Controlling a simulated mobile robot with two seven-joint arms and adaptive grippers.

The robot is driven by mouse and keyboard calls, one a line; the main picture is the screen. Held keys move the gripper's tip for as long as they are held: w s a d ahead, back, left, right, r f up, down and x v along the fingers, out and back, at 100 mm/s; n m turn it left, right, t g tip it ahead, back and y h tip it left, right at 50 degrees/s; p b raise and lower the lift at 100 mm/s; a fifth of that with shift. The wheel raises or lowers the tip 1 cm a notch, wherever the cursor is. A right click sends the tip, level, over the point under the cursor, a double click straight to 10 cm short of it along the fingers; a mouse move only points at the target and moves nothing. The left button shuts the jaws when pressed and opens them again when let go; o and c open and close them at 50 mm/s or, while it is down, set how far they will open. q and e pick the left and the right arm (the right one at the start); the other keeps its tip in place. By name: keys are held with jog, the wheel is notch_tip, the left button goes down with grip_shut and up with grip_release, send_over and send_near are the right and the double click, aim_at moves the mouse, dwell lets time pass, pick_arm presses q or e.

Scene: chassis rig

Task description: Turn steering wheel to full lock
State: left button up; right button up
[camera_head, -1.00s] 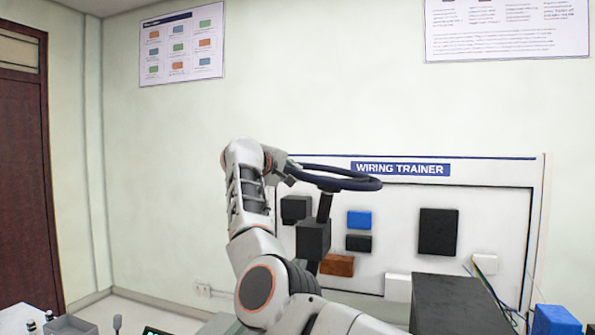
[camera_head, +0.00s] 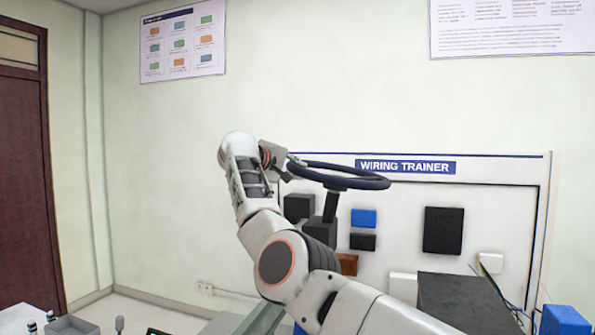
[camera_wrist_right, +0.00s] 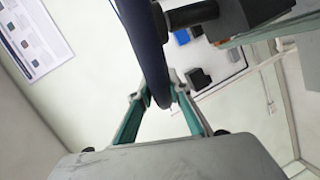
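The steering wheel (camera_head: 350,180) has a dark ring-shaped rim. It stands on a black post (camera_head: 329,207) rising from a black box (camera_head: 320,232). My right gripper (camera_head: 288,167) is at the rim's left side, small and partly hidden by my arm. In the right wrist view, the teal fingers of this gripper (camera_wrist_right: 158,92) lie on either side of the dark rim (camera_wrist_right: 150,50) and appear closed on it. The wheel's post (camera_wrist_right: 190,14) shows beside the rim there. My left gripper is not in view.
The wiring trainer board (camera_head: 395,240) stands behind the wheel with several coloured blocks on it. A large dark box (camera_head: 460,298) is at the lower right, near a blue block (camera_head: 565,320). Open wall space lies above the wheel.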

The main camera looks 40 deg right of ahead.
jog(key=o, duration=0.4)
jog(key=shift+w+r, duration=0.1)
jog(key=shift+r, duration=0.05)
jog(key=shift+o, duration=0.2)
jog(key=shift+d, duration=0.1)
jog(key=shift+v, duration=3.8)
jog(key=shift+f, duration=0.25)
